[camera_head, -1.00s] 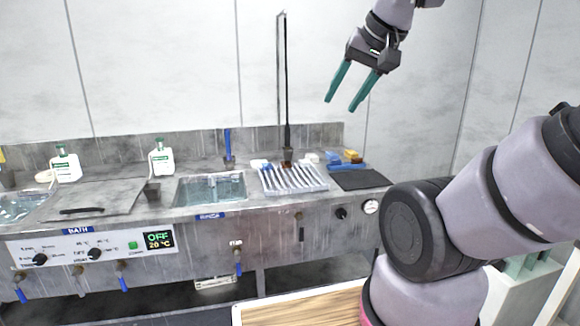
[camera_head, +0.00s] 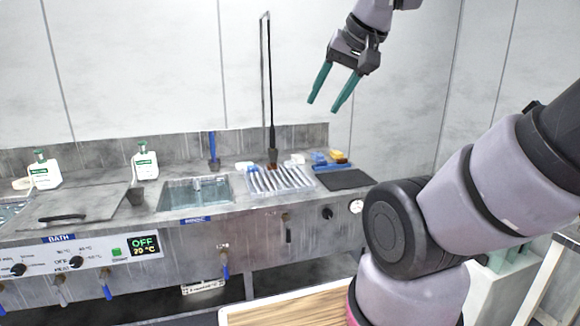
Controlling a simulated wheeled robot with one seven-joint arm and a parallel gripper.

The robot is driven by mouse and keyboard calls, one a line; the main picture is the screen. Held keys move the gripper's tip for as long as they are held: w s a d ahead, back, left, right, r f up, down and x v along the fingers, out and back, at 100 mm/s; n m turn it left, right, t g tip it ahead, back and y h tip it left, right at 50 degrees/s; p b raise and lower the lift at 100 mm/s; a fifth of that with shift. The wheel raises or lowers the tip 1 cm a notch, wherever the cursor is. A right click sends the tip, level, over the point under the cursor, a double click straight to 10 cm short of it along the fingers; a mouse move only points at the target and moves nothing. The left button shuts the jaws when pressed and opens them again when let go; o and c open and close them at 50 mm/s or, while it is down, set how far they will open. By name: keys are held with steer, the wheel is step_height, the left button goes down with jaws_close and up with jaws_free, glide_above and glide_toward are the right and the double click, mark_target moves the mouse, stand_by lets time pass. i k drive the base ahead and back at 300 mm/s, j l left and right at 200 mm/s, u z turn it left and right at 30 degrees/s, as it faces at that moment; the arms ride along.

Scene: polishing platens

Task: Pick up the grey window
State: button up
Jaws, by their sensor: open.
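I cannot make out a thing that is clearly the grey window. A rack of several pale grey slats (camera_head: 275,180) lies on the steel counter, and a dark grey flat mat (camera_head: 345,180) lies to its right; I cannot tell if either is or holds the window. My gripper (camera_head: 325,107) has two green fingers spread apart with nothing between them. It hangs in the air above the right part of the counter, well clear of it.
The steel counter (camera_head: 115,235) holds a water basin (camera_head: 195,192), white bottles (camera_head: 145,160) and a covered bath (camera_head: 80,203). A tall thin spout (camera_head: 270,90) rises behind the rack. Small blue and yellow items (camera_head: 330,160) lie by the mat. A wooden-topped surface (camera_head: 285,312) stands in front.

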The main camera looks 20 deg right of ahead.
mark_target(291, 164)
steer(key=i+j, duration=0.1)
steer(key=j, duration=0.3)
steer(key=i+j, duration=0.1)
steer(key=j, duration=0.35)
steer(key=i+j, duration=0.1)
steer(key=j, duration=0.3)
steer(key=i+l, duration=0.2)
steer(key=i+l+u, duration=0.1)
steer(key=l, duration=0.35)
steer(key=i+l, duration=0.25)
steer(key=i+l+u, duration=0.1)
steer(key=l, duration=0.3)
steer(key=i+l, duration=0.2)
steer(key=l, duration=0.15)
steer(key=i+l+u, duration=0.15)
steer(key=l, duration=0.2)
steer(key=i+l, duration=0.15)
steer(key=l, duration=0.25)
